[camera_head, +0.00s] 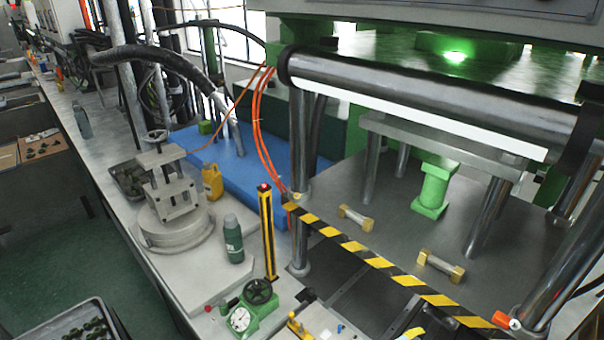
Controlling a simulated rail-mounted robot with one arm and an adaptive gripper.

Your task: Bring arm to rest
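My gripper is not in view, and no part of my arm can be made out for sure. The wax injection press (400,205) fills the right side, with a grey bed, steel columns and a dark horizontal cylinder (430,88) across its front. A green spool-shaped block (432,188) stands on the bed. Two small metal pieces with brass-coloured ends (356,217) (441,266) lie nearer the bed's front edge.
A yellow-black striped edge (385,266) borders the bed. The bench to the left holds a clamp fixture (173,195), a yellow bottle (212,181), a green bottle (233,239), a striped post (267,232) and a dial gauge (240,319). Dark hoses hang behind. The green floor (75,265) at left looks clear.

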